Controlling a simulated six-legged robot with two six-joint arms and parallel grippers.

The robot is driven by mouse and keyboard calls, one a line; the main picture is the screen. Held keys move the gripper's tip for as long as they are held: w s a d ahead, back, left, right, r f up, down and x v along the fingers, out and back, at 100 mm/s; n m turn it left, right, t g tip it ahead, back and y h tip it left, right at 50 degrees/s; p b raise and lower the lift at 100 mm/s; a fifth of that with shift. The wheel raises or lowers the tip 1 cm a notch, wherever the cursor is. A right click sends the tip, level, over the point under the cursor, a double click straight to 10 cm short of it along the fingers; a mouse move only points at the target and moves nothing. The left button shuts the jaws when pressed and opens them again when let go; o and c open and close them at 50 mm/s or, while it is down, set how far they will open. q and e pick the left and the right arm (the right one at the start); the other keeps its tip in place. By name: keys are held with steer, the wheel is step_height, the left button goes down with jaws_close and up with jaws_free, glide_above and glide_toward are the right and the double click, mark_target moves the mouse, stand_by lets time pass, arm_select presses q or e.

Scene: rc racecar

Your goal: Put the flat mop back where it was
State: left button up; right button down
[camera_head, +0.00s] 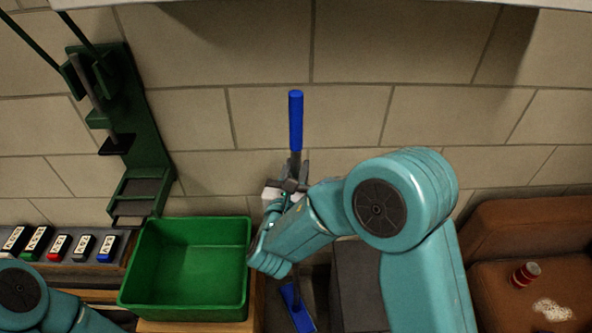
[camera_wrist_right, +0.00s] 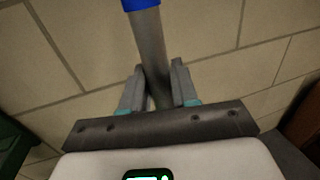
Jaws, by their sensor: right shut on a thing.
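The flat mop has a blue handle grip (camera_head: 296,120) on a grey pole, and a blue flat head (camera_head: 297,308) low down beside the green bin. It stands roughly upright in front of the tiled wall. My right gripper (camera_head: 292,175) is shut on the grey pole just below the blue grip. The right wrist view shows the pole (camera_wrist_right: 152,55) between the two fingers (camera_wrist_right: 160,90). My right forearm hides the middle of the pole. Part of my left arm shows at the lower left, but its gripper is out of view.
A green bin (camera_head: 248,262) stands left of the mop, empty. A dark green wall rack (camera_head: 140,130) holds a tool at the upper left. Several small labelled boxes (camera_head: 59,246) line a shelf. A brown armchair (camera_head: 530,225) with a red can (camera_head: 525,274) stands at right.

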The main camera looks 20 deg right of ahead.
steer(key=shift+s+r, duration=0.1)
steer(key=shift+r, duration=0.05)
steer(key=c, duration=0.9)
jaws_free()
steer(key=shift+f, duration=0.25)
steer(key=shift+o, duration=0.2)
steer(key=shift+r, duration=0.1)
steer(key=shift+r, duration=0.15)
steer(key=v, duration=1.2)
steer(key=shift+b, duration=0.45)
steer(key=shift+a, duration=0.1)
